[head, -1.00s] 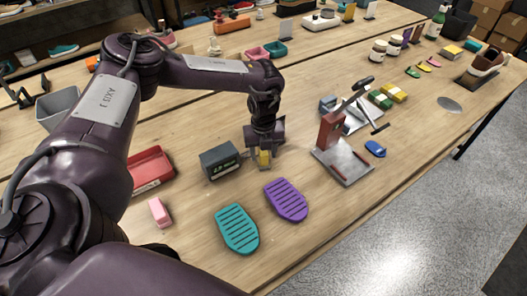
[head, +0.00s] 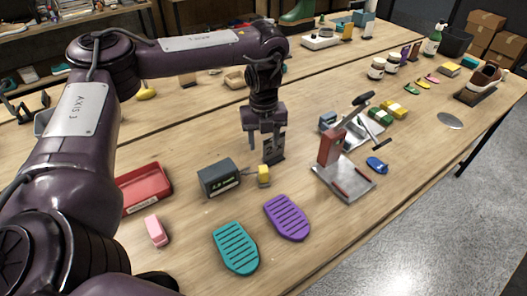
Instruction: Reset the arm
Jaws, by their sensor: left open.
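My left arm comes in from the left, dark purple with a plate marked "AXIS 3". Its gripper (head: 262,146) points down above the table, open, with nothing visible between its fingers. My right gripper does not show.
A teal sole-shaped pad (head: 236,248) and a purple one (head: 287,217) lie in front. A red press-like stand (head: 330,148) is to the right. A red tray (head: 143,188) and a pink block (head: 155,230) are at left. Bare wood lies behind the grey box.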

